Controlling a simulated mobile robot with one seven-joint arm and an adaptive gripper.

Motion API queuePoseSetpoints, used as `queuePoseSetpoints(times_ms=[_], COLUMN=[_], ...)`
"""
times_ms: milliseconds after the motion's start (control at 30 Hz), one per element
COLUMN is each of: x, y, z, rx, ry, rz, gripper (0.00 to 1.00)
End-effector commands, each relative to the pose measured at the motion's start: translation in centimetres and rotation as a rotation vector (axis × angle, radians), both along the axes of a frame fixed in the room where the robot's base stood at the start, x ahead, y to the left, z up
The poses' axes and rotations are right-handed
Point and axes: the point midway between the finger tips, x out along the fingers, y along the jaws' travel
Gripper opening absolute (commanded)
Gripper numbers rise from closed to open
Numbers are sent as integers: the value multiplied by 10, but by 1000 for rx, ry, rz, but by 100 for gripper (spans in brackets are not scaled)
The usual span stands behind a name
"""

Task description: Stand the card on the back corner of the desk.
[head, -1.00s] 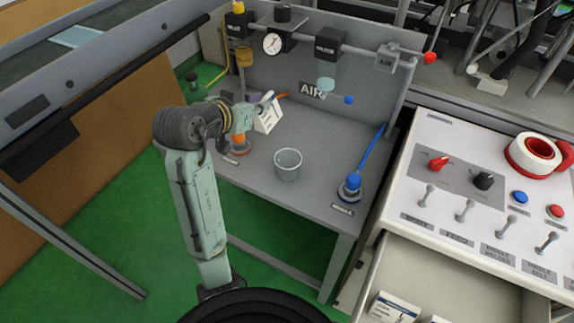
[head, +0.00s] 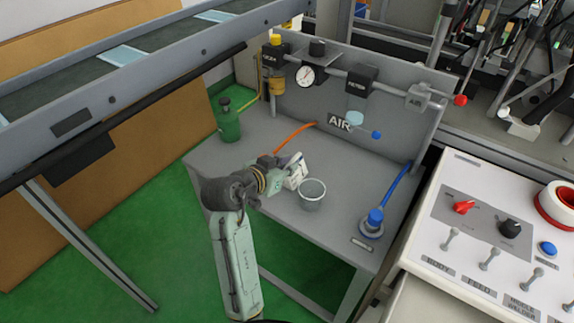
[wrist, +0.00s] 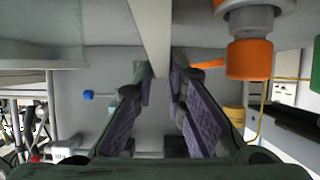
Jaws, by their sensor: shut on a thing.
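The white card (head: 297,170) is held tilted in my gripper (head: 284,176), over the grey desk (head: 245,142) and just behind and left of the clear cup (head: 312,196). In the wrist view, the card (wrist: 152,38) is a pale strip seen nearly edge-on, gripped between the purple-padded fingers of my gripper (wrist: 160,85). Its gap above the desk top cannot be told. The desk's back corners lie near the grey AIR panel (head: 335,100); a green bottle (head: 229,122) stands at the back left.
An orange hose (head: 297,134) runs across the desk; its orange fitting (wrist: 250,58) is close to my gripper in the wrist view. A blue hose and fitting (head: 375,217) stand at the right. Bare desk lies between bottle and arm.

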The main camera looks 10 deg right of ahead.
Motion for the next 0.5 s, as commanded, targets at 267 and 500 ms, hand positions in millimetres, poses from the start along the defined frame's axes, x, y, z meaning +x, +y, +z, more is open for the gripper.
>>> queuePoseSetpoints(times_ms=[267, 500], x=[0, 0], y=[0, 0], z=[-3, -3], rx=[0, 1], ry=[0, 1], rz=[0, 0], gripper=[18, 32])
